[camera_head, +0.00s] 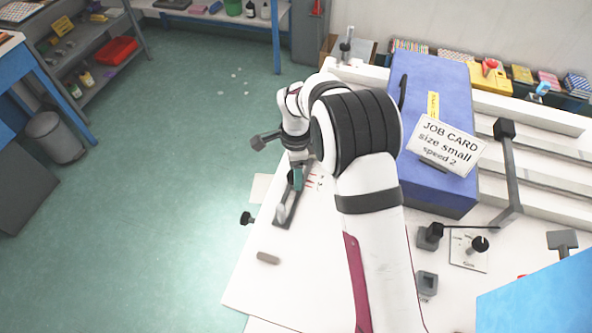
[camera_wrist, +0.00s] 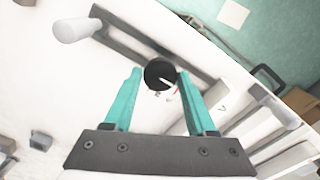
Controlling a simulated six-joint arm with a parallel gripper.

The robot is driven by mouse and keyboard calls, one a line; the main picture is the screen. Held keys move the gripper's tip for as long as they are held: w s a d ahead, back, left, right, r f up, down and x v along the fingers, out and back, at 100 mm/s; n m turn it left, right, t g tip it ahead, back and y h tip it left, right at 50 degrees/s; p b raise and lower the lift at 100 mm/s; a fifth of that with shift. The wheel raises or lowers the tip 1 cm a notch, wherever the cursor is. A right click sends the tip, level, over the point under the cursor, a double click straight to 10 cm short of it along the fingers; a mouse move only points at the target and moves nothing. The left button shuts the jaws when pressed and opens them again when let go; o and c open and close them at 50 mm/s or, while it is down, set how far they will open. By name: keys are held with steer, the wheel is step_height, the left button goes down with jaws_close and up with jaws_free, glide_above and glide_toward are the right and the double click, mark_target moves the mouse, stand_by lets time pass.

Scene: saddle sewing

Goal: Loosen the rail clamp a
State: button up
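My gripper (camera_wrist: 163,80) has two teal fingers, spread apart, and points down at the worktable. Between the fingertips in the wrist view is a round black knob (camera_wrist: 158,70) with a white pointer line, apparently the clamp's knob. I cannot tell whether the fingers touch it. A dark grey rail (camera_wrist: 130,42) runs diagonally behind it, with a pale cylindrical handle (camera_wrist: 78,30) near one end. In the head view the gripper (camera_head: 297,180) is over the upper part of the rail (camera_head: 285,222), beside red marks (camera_head: 313,182). My arm and gripper hide the knob there.
Another black knob (camera_head: 247,218) sticks out at the table's left edge. A small brown piece (camera_head: 268,258) lies on the white tabletop (camera_head: 250,285). A blue block (camera_head: 440,90) with a job card (camera_head: 446,145) stands right of my arm. A control dial (camera_head: 479,245) is at right.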

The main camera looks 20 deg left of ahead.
jaws_close()
steer(key=shift+n, duration=0.4)
steer(key=n, duration=0.9)
steer(key=shift+w+a, duration=0.1)
steer(key=n, duration=0.5)
steer(key=shift+n, duration=0.4)
steer(key=n, duration=0.5)
steer(key=shift+a, duration=0.1)
